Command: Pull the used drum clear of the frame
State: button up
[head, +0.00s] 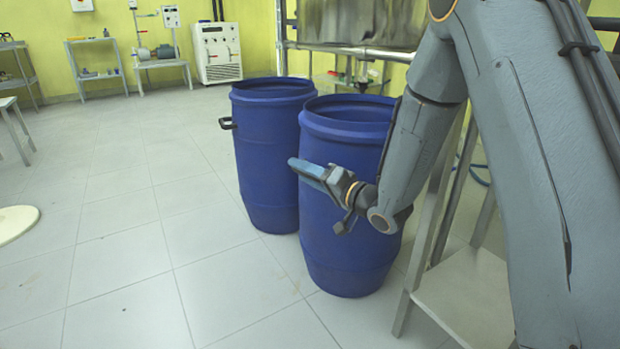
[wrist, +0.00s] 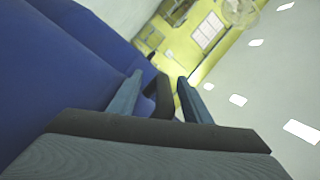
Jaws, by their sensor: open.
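Two blue drums stand upright close together on the floor in the head view. The left drum (head: 268,170) stands farther back and has a black handle (head: 228,123) on its left side. The right drum (head: 345,245) is nearer, and part of it is hidden behind my arm. Nothing I can see marks which is used. My gripper (head: 297,168) is open in front of the right drum, pointing left. In the wrist view, a dark handle (wrist: 162,97) shows between the open fingers, apart from both; I cannot tell which drum it belongs to. Blue drum walls (wrist: 55,60) fill the left.
The metal frame (head: 350,50) holding a large vessel (head: 360,22) rises behind the drums. A metal step stand (head: 465,290) is at right, close to the right drum. A white cabinet (head: 217,52) and small tables are by the far wall. The tiled floor at left is mostly clear.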

grip_shut()
dwell(1.4)
